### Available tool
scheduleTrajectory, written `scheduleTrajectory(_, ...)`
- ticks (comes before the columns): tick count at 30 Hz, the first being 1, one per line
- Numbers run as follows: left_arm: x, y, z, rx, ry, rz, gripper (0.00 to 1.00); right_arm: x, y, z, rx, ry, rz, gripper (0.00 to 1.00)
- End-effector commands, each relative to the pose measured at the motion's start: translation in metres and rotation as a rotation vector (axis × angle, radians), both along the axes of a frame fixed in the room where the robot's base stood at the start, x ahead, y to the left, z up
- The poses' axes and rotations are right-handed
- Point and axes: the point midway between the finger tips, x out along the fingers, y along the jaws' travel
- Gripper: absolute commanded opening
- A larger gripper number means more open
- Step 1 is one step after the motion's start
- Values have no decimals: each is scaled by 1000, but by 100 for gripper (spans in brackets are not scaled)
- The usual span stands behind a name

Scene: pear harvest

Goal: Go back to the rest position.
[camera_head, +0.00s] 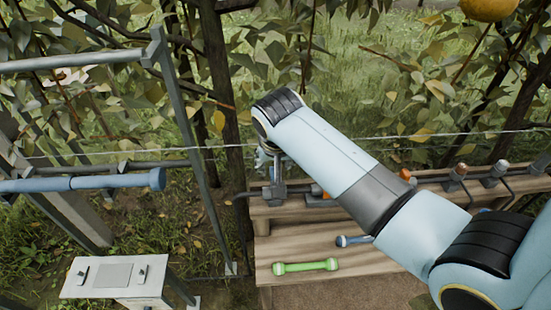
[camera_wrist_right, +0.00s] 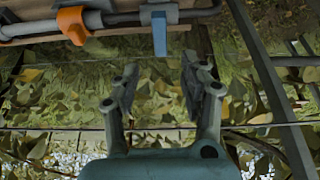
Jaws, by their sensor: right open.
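My right arm reaches in from the right of the head view, across the wooden bench (camera_head: 330,255). Its wrist end is over the back left of the bench, and the gripper there is mostly hidden behind my arm. In the wrist view my right gripper (camera_wrist_right: 160,82) is open, with its two fingers apart and nothing between them. Leaves and grass show behind the fingers. My left gripper is not in view.
A green bar (camera_head: 305,267) and a partly hidden blue bar (camera_head: 352,240) lie on the bench. A pipe with fittings (camera_head: 459,172) runs along its back. Metal framing (camera_head: 185,120) and a pale box (camera_head: 115,277) stand left. A yellow fruit (camera_head: 488,8) hangs top right.

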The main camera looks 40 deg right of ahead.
Motion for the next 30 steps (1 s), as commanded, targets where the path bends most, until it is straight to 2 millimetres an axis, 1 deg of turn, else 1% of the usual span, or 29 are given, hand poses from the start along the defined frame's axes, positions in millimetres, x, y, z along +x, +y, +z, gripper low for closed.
scheduleTrajectory(2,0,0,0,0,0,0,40,-3,3,10,0,-3,1,44)
scheduleTrajectory(6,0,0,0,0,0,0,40,-6,4,18,1,0,0,44)
scheduleTrajectory(23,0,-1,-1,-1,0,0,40,-7,4,17,1,1,0,44)
scheduleTrajectory(25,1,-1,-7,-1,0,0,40,-13,4,6,0,12,0,44)
scheduleTrajectory(26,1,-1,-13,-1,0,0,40,-17,3,-2,-1,20,-1,44)
scheduleTrajectory(29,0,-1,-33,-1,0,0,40,-44,-1,-48,-9,83,0,44)
scheduleTrajectory(30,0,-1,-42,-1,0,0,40,-60,-3,-73,-10,125,0,44)
